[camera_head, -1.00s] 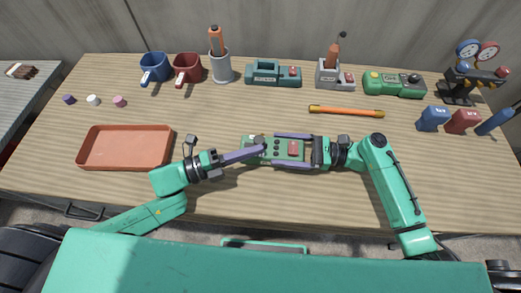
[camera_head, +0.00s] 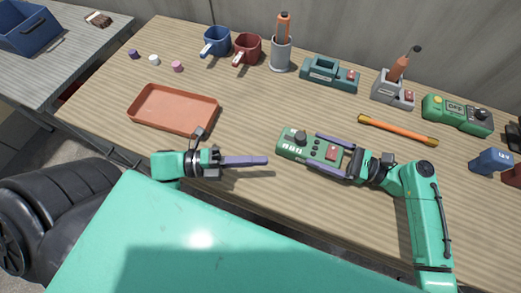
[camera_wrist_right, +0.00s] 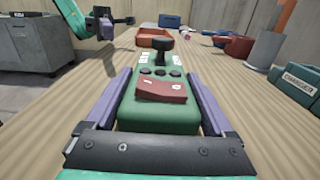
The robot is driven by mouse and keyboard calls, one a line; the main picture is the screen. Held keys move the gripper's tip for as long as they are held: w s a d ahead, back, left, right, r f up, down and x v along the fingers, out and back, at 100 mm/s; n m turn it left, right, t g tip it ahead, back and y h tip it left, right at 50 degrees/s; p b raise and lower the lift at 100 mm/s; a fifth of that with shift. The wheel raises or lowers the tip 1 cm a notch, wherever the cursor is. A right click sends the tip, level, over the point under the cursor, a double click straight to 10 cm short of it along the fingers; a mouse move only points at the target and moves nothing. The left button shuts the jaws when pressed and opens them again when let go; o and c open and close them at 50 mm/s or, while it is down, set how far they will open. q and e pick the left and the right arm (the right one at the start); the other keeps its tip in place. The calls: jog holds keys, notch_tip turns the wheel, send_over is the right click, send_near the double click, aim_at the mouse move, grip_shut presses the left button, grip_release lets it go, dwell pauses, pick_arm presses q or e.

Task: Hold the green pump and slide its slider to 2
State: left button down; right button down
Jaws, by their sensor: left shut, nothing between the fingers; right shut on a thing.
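The green pump (camera_head: 305,146) lies on the table in front of me, with a dark knob, several small dark buttons and a red rocker on its top. My right gripper (camera_head: 330,153) is shut on its sides from the right, with a purple finger along each side. The right wrist view shows the pump (camera_wrist_right: 160,115) between both fingers, the red rocker nearest and the knob at the far end. I cannot make out a slider or its marks clearly. My left gripper (camera_head: 262,160) is shut and empty, just left of the pump and apart from it.
An orange-red tray (camera_head: 174,110) lies left of the pump. An orange bar (camera_head: 398,130) lies behind it to the right. Mugs (camera_head: 247,48), a teal charger (camera_head: 330,74) and another green device (camera_head: 457,114) stand along the back. Bare wood lies between tray and pump.

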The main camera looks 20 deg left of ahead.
aim_at(301, 153)
pick_arm(q)
jog(key=d+n+t, duration=0.1)
jog(key=s+d+n+t+y, duration=0.1)
jog(key=s+d+f+t+y, duration=0.1)
jog(key=d, duration=0.1)
jog(key=shift+s+n+t, duration=0.25)
jog(key=shift+n+t, duration=0.15)
jog(key=d+n+t+y, duration=0.2)
jog(key=shift+d+r, duration=0.3)
jog(key=shift+w+d+r+n+t+y, duration=0.1)
jog(key=shift+d+n+t+y, duration=0.15)
jog(key=shift+n+t+y, duration=0.25)
jog(key=shift+w+d+r+y, duration=0.1)
jog(key=shift+w+d+y, duration=0.2)
jog(key=shift+y, duration=0.2)
jog(key=x, duration=1)
jog(key=shift+a+r, duration=0.15)
jog(key=shift+a, duration=0.05)
jog(key=a, duration=0.3)
jog(key=shift+w+a, duration=0.5)
